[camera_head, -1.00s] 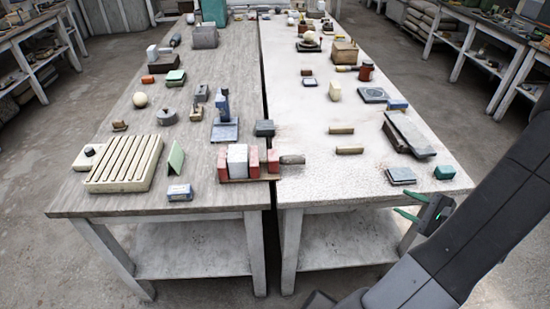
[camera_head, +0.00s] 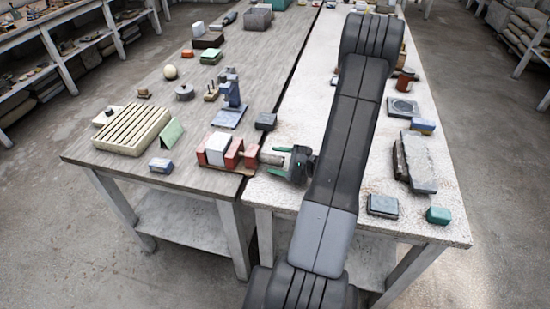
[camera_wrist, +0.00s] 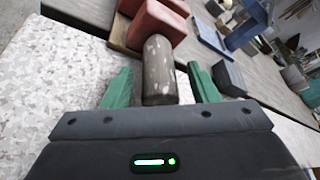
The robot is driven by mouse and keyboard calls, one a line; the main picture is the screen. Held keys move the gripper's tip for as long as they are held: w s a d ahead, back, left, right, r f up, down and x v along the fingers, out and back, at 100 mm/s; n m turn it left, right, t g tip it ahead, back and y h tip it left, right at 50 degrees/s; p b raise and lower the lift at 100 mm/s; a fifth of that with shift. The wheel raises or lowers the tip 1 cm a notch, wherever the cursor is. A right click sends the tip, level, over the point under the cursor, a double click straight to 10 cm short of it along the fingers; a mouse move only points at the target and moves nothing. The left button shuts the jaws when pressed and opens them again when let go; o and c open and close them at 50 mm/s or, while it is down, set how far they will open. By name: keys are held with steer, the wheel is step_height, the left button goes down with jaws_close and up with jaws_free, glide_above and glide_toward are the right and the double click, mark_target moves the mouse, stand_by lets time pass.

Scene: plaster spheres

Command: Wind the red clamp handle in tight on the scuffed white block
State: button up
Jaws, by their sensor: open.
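The red clamp (camera_head: 234,154) stands on a thin wooden base at the near right edge of the left table. The scuffed white block (camera_head: 216,147) sits between its red jaws; I cannot tell whether both touch it. The clamp's handle (camera_head: 269,158) looks like a worn grey-brown cylinder, not red, sticking out right. It also shows in the wrist view (camera_wrist: 158,72), below a red clamp block (camera_wrist: 158,24). My gripper (camera_head: 279,158) is open, its green fingers on either side of the handle's end, with gaps visible on both sides. The white block is not clear in the wrist view.
A dark block (camera_head: 265,121) stands just behind the handle. A blue-grey stand (camera_head: 231,104) is farther back. The white tabletop near my gripper is mostly clear.

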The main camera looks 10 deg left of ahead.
steer(key=shift+w+a+f, duration=0.1)
steer(key=shift+a+f, duration=0.05)
steer(key=shift+a, duration=0.5)
steer(key=c, duration=1)
